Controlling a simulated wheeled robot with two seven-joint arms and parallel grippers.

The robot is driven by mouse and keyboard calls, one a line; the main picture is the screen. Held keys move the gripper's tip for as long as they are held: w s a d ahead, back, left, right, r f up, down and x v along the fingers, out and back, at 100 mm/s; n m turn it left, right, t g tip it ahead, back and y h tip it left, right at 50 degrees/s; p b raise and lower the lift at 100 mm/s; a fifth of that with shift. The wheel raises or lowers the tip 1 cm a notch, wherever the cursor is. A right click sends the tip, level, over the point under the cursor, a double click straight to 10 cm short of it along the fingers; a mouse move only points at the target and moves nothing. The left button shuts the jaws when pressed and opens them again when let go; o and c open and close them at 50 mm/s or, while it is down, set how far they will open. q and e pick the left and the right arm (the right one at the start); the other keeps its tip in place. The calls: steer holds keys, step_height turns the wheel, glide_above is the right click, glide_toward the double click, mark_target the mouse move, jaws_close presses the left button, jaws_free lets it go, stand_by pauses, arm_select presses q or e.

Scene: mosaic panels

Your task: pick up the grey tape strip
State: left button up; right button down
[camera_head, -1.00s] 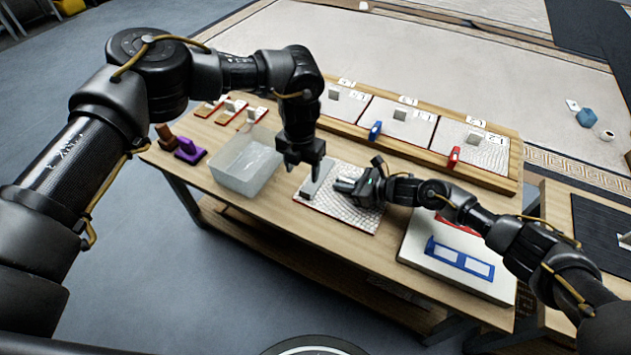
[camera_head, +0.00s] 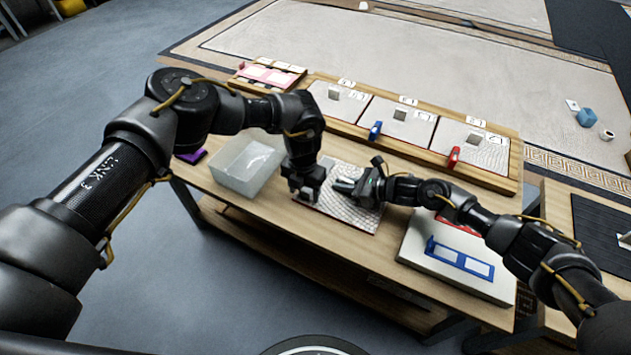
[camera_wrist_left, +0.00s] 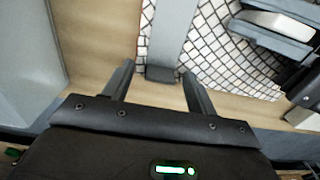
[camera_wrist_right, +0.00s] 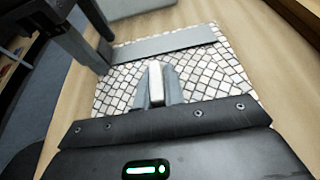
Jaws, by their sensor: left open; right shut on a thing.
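The grey tape strip (camera_wrist_left: 173,30) lies along one edge of the mosaic panel (camera_head: 352,212) and also shows in the right wrist view (camera_wrist_right: 165,43). In the head view my left gripper largely hides it. My left gripper (camera_head: 305,196) is open and points down at the strip's near end. In the left wrist view its fingers (camera_wrist_left: 160,80) stand on either side of that end, with gaps; I cannot tell their height above it. My right gripper (camera_head: 346,187) is shut on a small pale block (camera_wrist_right: 156,84) over the panel's middle.
A translucent bin (camera_head: 245,168) stands just left of my left gripper. A white board with a blue frame (camera_head: 460,260) lies to the right. Behind is a rack of panels with a blue clip (camera_head: 375,131) and a red clip (camera_head: 453,157).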

arm_select(q)
steer(key=c, duration=1)
steer(key=shift+c, duration=0.2)
step_height(320, 180, up, 9)
steer(key=shift+f, duration=0.1)
steer(key=shift+c, duration=0.9)
steer(key=shift+r, duration=0.7)
steer(key=shift+r, duration=0.1)
step_height(320, 180, up, 10)
steer(key=shift+f, duration=0.25)
stand_by(0.6)
stand_by(0.4)
